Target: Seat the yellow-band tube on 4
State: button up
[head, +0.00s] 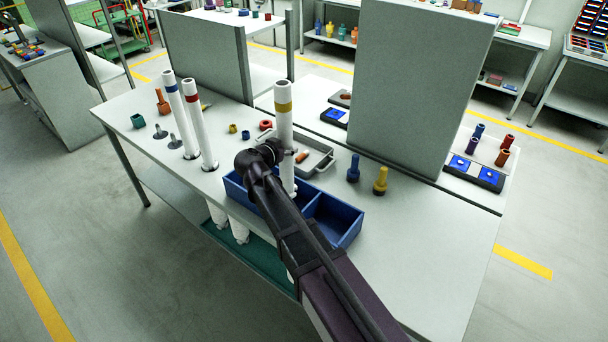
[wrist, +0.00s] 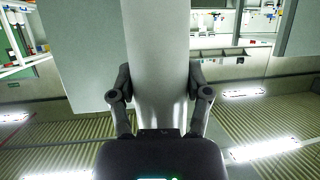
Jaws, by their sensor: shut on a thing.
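The yellow-band tube (head: 284,118) is long and white, and stands about upright over the middle of the workbench. My gripper (head: 284,158) is shut on it below the band. In the wrist view, the tube (wrist: 157,50) runs between the two fingers of my gripper (wrist: 160,92). Its lower end is hard to make out behind my arm and the blue bin (head: 340,225). A blue-band tube (head: 181,115) and a red-band tube (head: 200,125) stand upright to the left. I cannot read a number 4 anywhere.
A grey tray (head: 322,158) lies behind the held tube. A blue peg-shaped piece (head: 353,168) and a yellow one (head: 380,181) stand right of it. Small grey pegs (head: 160,131) and a green piece (head: 138,121) stand at the left. A tall grey panel (head: 412,90) rises behind. The bench's right front is clear.

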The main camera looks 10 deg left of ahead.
aim_at(285, 138)
jog(key=shift+r+p, duration=2.55)
jog(key=shift+r, duration=0.35)
jog(key=shift+f+b, duration=1.05)
